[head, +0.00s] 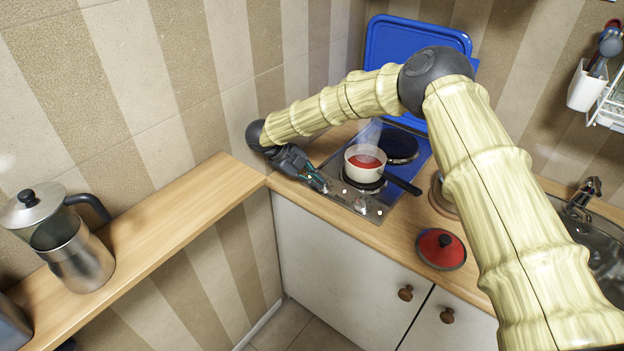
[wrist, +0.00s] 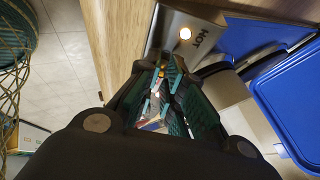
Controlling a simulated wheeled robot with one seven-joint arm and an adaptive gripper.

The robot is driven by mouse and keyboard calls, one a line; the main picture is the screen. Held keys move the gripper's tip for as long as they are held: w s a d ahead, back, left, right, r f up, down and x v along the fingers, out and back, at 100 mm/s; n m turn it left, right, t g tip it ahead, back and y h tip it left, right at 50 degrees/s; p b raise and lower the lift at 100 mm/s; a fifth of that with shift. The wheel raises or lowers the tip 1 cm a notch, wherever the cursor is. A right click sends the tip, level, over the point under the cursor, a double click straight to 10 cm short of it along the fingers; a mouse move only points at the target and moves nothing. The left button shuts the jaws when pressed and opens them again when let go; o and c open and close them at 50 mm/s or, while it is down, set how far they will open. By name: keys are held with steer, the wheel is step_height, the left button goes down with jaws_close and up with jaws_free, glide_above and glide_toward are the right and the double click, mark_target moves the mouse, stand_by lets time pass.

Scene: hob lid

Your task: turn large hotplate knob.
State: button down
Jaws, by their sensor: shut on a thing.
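My gripper (head: 322,187) reaches down to the left end of this strip. In the wrist view my gripper (wrist: 160,82) has its teal fingers closed around a knob, which they almost wholly hide. I cannot read the knob's angle. Beside the fingertips the strip shows a lit round lamp (wrist: 185,33) and the word HOT. A white saucepan (head: 364,160) with red contents stands on the front hotplate, its dark handle pointing right.
Behind the pan is a dark rear hotplate (head: 400,148). A blue hob lid (head: 385,42) stands raised against the wall. A red pan lid (head: 441,249) lies on the counter to the right. The striped wall is close on the left; a coffee pot (head: 80,255) stands on the shelf.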

steer(key=c, duration=1.5)
jaws_free()
steer(key=shift+s+d+f, duration=0.25)
steer(key=shift+s+f, duration=0.05)
steer(key=shift+c, duration=0.2)
steer(key=shift+d+r, duration=0.1)
steer(key=shift+w+a+r, duration=0.1)
steer(key=shift+w+a, duration=0.1)
steer(key=shift+a, duration=0.05)
steer(key=shift+r, duration=0.25)
step_height(320, 180, up, 10)
steer(key=shift+f, duration=0.25)
